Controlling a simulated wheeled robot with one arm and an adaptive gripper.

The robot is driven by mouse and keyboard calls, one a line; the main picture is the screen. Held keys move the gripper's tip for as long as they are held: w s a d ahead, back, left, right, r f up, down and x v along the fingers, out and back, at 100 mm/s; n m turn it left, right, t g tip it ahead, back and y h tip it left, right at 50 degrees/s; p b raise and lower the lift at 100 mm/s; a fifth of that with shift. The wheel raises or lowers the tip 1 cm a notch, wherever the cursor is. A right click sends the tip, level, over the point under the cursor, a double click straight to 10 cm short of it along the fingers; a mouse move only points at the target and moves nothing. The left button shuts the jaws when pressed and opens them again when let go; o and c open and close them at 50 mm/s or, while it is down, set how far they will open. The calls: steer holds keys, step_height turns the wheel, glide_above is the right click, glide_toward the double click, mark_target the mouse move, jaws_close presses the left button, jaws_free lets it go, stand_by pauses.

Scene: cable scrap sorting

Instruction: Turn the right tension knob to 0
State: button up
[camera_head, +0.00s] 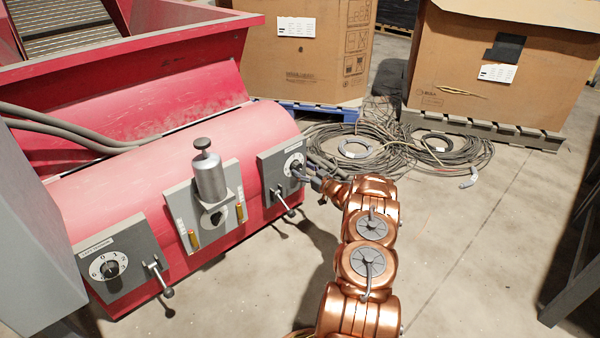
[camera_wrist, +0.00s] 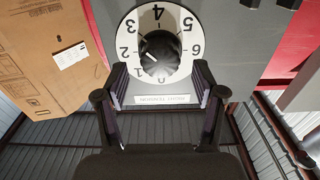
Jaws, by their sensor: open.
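The right tension knob (camera_wrist: 161,56) is dark and round, on a white dial (camera_wrist: 131,38) numbered 0 to 6. The upside-down "RIGHT TENSION" label is below the dial. My gripper (camera_wrist: 160,74) is open, one finger on each side of the dial's lower part, empty between. In the head view, my gripper (camera_head: 308,176) is at the right panel's dial (camera_head: 293,163), partly hiding the knob.
A lever (camera_head: 284,203) sticks out below the right dial. A metal cylinder (camera_head: 209,178) stands on the middle panel, and a left dial (camera_head: 108,265) is on the left panel. Cable coils (camera_head: 360,150) lie on the floor behind my arm. Cardboard boxes (camera_head: 310,55) stand behind.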

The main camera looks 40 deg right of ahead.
steer(key=shift+w, duration=0.95)
steer(key=c, duration=1.1)
